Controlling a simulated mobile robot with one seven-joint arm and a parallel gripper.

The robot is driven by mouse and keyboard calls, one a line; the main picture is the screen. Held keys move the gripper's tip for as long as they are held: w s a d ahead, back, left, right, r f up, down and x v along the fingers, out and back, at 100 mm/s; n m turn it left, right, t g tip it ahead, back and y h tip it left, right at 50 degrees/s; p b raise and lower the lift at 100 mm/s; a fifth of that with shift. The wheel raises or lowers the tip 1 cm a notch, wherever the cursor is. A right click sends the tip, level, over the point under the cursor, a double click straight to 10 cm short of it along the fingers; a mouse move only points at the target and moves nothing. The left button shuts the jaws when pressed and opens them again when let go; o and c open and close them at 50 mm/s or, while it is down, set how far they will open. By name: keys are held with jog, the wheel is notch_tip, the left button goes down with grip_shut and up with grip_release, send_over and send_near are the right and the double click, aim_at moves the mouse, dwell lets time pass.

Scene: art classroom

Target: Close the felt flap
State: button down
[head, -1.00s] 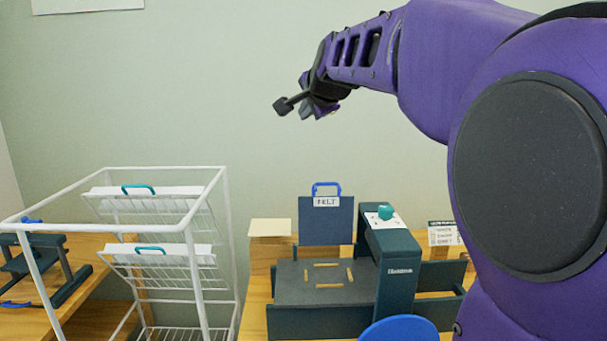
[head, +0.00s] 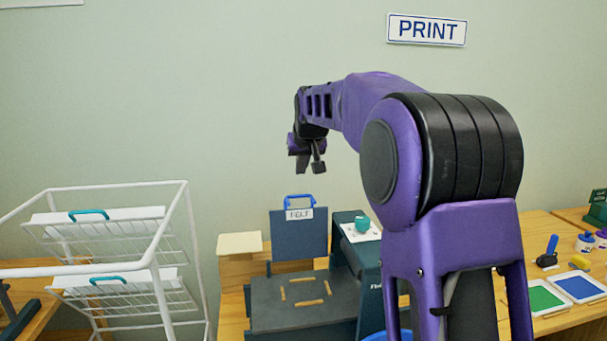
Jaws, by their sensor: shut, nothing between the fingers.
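The felt flap (head: 299,239) is a dark blue-grey panel with a white "FELT" label and a blue handle (head: 299,199) on its top edge. It stands upright at the back of the dark press bed (head: 265,307), which carries several short wooden strips. My gripper (head: 310,168) is in the air above the flap, pointing down, close to over the handle in the picture and apart from it. It is shut and empty. My arm hides part of the press's right side.
A dark press housing with a teal knob (head: 362,224) stands right of the flap. A white wire rack (head: 187,250) stands at left. A pale block (head: 239,243) is left of the flap. Green (head: 545,297) and blue (head: 580,287) ink trays lie at right.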

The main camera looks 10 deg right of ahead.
jog(key=shift+w+f, duration=0.3)
jog(key=shift+f, duration=0.8)
jog(key=shift+w+f, duration=0.3)
jog(key=shift+f, duration=0.8)
jog(key=shift+w+f, duration=0.3)
jog(key=shift+f, duration=0.8)
jog(key=shift+f+b, duration=0.1)
jog(key=shift+b, duration=0.25)
